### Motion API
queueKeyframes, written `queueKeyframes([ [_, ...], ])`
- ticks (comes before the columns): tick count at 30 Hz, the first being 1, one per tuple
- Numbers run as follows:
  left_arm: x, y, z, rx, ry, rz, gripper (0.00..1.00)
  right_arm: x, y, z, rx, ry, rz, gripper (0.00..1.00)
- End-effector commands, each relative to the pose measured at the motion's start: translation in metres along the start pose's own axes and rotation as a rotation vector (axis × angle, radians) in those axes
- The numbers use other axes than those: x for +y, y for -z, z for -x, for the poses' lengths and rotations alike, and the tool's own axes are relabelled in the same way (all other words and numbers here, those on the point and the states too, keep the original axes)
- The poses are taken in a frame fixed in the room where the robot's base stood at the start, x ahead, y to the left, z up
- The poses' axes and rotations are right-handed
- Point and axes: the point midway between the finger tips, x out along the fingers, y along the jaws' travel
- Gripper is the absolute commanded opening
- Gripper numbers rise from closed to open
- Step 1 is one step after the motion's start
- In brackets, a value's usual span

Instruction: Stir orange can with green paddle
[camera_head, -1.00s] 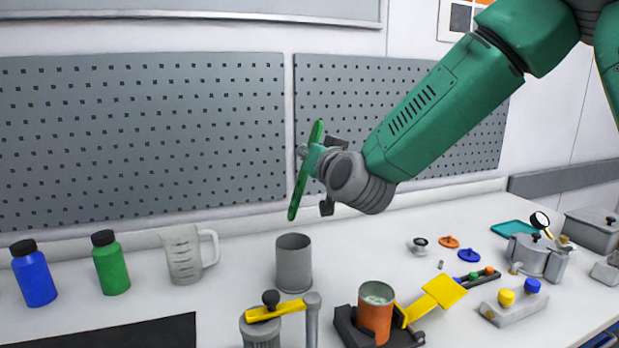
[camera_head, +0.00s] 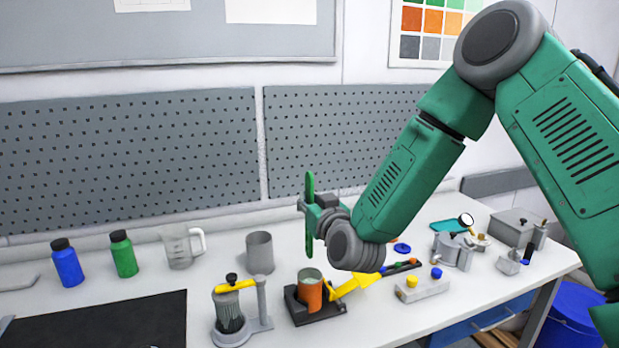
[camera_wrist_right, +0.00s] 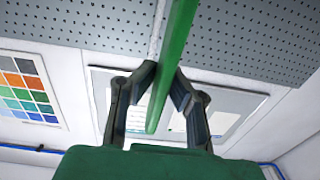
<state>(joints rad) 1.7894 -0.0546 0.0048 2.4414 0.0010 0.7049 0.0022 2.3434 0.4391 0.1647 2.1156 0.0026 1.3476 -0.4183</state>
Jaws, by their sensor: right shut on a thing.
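My right gripper (camera_head: 311,213) is shut on the green paddle (camera_head: 309,185), a long flat green stick held upright. In the right wrist view the paddle (camera_wrist_right: 176,60) runs between the two dark fingers (camera_wrist_right: 168,88). The orange can (camera_head: 310,296) sits open-topped in a black holder (camera_head: 325,311) on the table, with pale contents inside. The paddle's lower end is above the orange can in the head view; the gap between them cannot be judged exactly. My left gripper is not in view.
A grey can (camera_head: 260,254) stands behind the orange can. A stand with a yellow lever (camera_head: 235,287) is at its left, and a yellow handle (camera_head: 352,286) at its right. A measuring jug (camera_head: 181,249), a green bottle (camera_head: 123,255) and a blue bottle (camera_head: 67,264) stand farther left.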

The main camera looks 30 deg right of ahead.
Motion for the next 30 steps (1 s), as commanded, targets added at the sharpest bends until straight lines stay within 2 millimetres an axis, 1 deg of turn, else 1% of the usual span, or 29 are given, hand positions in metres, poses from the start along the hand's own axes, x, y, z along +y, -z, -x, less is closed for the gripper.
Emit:
queueKeyframes([
  [1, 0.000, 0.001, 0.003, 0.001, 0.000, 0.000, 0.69, 0.000, 0.001, 0.001, 0.000, 0.001, 0.004, 0.00],
  [3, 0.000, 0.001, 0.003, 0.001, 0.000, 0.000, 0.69, 0.000, -0.001, 0.001, 0.002, 0.001, 0.007, 0.00],
  [11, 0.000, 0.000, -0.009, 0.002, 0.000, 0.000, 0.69, 0.001, -0.015, 0.003, 0.002, 0.001, 0.006, 0.00],
  [30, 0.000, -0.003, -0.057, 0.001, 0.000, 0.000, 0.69, 0.001, -0.077, 0.003, 0.004, 0.001, 0.007, 0.00],
])
